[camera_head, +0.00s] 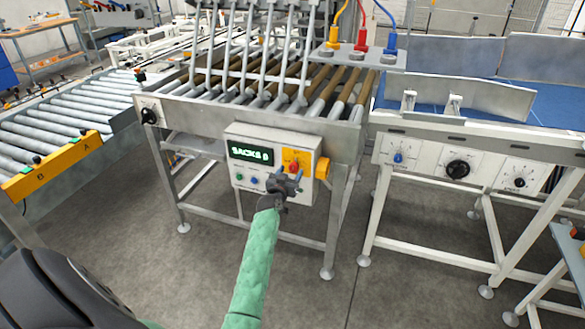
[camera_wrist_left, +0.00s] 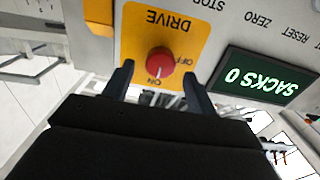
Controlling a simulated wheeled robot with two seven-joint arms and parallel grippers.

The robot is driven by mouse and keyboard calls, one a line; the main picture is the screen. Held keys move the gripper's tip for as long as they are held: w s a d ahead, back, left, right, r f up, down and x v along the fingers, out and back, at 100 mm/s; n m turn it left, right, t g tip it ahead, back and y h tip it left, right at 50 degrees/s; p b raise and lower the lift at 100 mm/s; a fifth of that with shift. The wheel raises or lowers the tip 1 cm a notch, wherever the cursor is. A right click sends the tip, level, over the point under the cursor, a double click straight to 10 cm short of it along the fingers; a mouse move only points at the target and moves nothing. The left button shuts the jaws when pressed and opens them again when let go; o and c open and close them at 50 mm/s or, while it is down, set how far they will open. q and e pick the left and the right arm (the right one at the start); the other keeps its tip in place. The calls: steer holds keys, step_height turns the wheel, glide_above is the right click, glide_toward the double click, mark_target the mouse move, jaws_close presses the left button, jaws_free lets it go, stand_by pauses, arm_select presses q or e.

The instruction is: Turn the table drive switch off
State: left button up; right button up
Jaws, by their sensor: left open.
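The drive switch is a red round knob (camera_wrist_left: 160,62) on a yellow plate (camera_wrist_left: 140,25) marked DRIVE, with ON and OFF labels, upside down in the left wrist view. In the head view the yellow plate (camera_head: 296,157) is at the upper right of the white control box (camera_head: 240,181). My left gripper (camera_head: 285,178) is in front of that plate and partly covers it. In the left wrist view its open fingers stand either side of the knob, with gaps showing. My right gripper is not in view.
The green SACKS 0 display (camera_head: 250,154) is left of the switch, with small buttons below it. A yellow-orange part (camera_head: 322,168) sticks out at the box's right side. A roller conveyor (camera_head: 250,85) is above. Another panel with a black knob (camera_head: 458,169) is to the right.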

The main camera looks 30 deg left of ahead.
mark_target(294, 166)
arm_select(q)
steer(key=shift+x, duration=1.4)
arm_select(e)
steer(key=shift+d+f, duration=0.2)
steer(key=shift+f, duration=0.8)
arm_select(q)
steer(key=c, duration=1)
